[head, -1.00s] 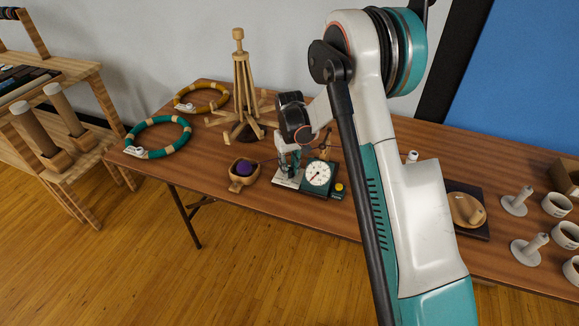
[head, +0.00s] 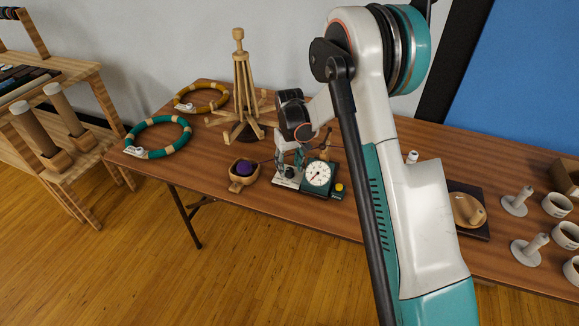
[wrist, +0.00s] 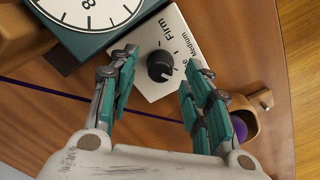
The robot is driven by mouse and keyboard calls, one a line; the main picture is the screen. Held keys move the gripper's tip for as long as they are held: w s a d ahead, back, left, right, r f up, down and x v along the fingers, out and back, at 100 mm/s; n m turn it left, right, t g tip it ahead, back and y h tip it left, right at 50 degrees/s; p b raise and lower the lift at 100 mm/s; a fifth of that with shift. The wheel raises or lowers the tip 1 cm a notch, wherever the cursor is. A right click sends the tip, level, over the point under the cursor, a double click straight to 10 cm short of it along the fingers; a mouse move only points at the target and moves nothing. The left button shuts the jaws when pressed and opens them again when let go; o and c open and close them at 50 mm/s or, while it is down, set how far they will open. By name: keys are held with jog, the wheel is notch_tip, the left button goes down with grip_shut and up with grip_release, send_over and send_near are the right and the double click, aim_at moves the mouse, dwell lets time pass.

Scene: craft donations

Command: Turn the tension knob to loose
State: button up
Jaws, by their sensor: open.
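The black tension knob (wrist: 161,66) sits on a white plate (wrist: 180,40) printed with "Firm" and "Medium"; a further label is partly hidden by a finger. My gripper (wrist: 153,72) is open, with its teal fingers on either side of the knob in the wrist view and no clear contact. I cannot tell how far above the plate the fingertips are. In the head view my gripper (head: 290,160) points down over the white plate (head: 287,177), and the knob is hidden there.
A teal box with a dial (head: 318,175) stands right beside the plate. A wooden bowl with a purple yarn ball (head: 244,168) is to the left. A wooden yarn swift (head: 240,90) stands behind. Teal (head: 158,137) and mustard (head: 202,97) hoops lie at the table's left.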

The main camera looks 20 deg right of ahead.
aim_at(290, 169)
notch_tip(290, 169, up, 11)
jog(key=shift+r, duration=0.15)
dwell(0.5)
jog(key=s+r+t, duration=0.4)
jog(key=s+r, duration=1.1)
jog(key=s, duration=0.2)
jog(key=s+m+t, duration=0.1)
jog(key=s+t, duration=0.2)
jog(key=s, duration=1.3)
jog(key=shift+s+f+m, duration=0.3)
jog(key=shift+s+f, duration=0.05)
jog(key=shift+f, duration=0.05)
jog(key=shift+a, duration=0.1)
jog(key=shift+c, duration=0.6)
